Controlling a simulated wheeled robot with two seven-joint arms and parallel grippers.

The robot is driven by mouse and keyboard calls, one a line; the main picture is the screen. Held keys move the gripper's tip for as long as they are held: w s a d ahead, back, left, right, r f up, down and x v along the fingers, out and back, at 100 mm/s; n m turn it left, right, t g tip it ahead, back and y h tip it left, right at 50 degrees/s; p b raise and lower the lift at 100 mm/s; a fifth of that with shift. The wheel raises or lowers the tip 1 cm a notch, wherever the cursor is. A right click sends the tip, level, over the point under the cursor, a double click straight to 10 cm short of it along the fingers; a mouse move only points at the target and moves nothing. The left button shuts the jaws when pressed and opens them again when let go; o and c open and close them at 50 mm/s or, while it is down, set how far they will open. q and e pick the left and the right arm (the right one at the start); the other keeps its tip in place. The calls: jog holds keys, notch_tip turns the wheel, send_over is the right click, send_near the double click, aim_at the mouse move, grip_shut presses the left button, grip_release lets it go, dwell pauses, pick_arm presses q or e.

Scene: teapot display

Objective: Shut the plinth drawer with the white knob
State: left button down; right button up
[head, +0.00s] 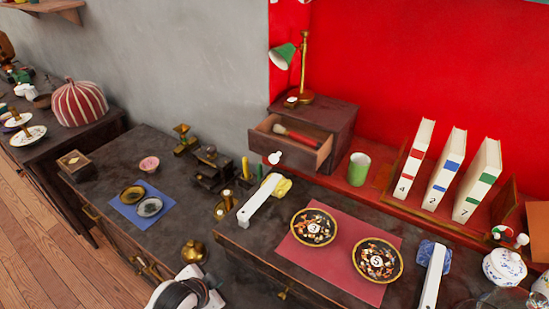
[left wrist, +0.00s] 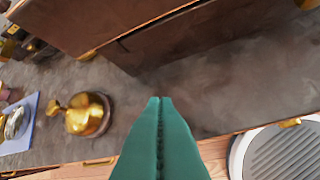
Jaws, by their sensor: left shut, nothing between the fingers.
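The plinth (head: 330,122) is a dark brown box at the back of the right counter. Its drawer (head: 291,143) stands pulled open, with a white knob (head: 275,157) on its front. A red-handled thing (head: 296,136) lies in the drawer. My left gripper (left wrist: 160,100) shows green fingers shut together with nothing between them, in the left wrist view. It is over dark furniture, to the right of a brass pot (left wrist: 85,114); the plinth drawer cannot be made out there. The left fingers cannot be made out in the head view. My right gripper is not in view.
A green lamp (head: 285,56) stands on the plinth. A green cup (head: 359,168) is to its right. Two patterned dishes rest on a red mat (head: 317,261). Numbered white books (head: 414,160) stand at right.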

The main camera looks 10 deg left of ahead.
pick_arm(q)
jog(key=w+r+m+t+h, duration=0.1)
jog(key=w+r+m+t, duration=0.2)
jog(key=w+r+m, duration=0.45)
jog(key=m+t+h, duration=0.3)
jog(key=m+h, duration=0.1)
jog(key=m, duration=0.3)
send_near(272, 161)
jog(key=p+x, duration=0.1)
jog(key=x, duration=0.5)
jog(key=shift+w+d, duration=0.25)
